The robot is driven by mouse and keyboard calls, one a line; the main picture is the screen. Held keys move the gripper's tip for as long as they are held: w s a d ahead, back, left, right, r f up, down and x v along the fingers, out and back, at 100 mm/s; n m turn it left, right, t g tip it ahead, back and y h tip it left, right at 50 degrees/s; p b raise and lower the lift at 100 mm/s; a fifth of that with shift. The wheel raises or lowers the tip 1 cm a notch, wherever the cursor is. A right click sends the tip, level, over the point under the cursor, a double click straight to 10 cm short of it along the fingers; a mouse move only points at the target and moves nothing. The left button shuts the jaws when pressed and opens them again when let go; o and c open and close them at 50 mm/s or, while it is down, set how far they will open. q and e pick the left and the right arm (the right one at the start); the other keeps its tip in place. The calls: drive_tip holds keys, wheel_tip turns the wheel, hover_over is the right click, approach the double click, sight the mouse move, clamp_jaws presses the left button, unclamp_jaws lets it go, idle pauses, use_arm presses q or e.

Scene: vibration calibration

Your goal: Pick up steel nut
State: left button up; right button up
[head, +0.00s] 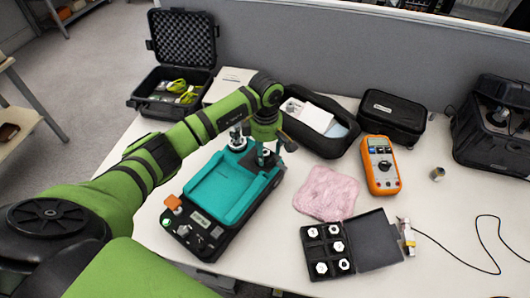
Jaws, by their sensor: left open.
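Several pale metallic hex nuts, which look like the steel nuts (337,247), sit in separate compartments of an open black case (372,243) at the front right of the table. My left gripper (264,155) is over the back right part of a teal-topped device (218,187), behind and to the left of the case. It is small and partly hidden by its own wrist, and it looks open. I cannot tell whether anything lies between its fingers. My right gripper is not in view.
A pink cloth (327,192), an orange multimeter (381,165) and a black pouch (392,117) lie right of the device. A sensor (406,237) with a cable stands beside the nut case. A small metal cylinder (438,174) is farther right. An open black case (182,50) stands at back left.

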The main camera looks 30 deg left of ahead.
use_arm(q)
clamp_jaws()
drive_tip(key=shift+r, duration=0.1)
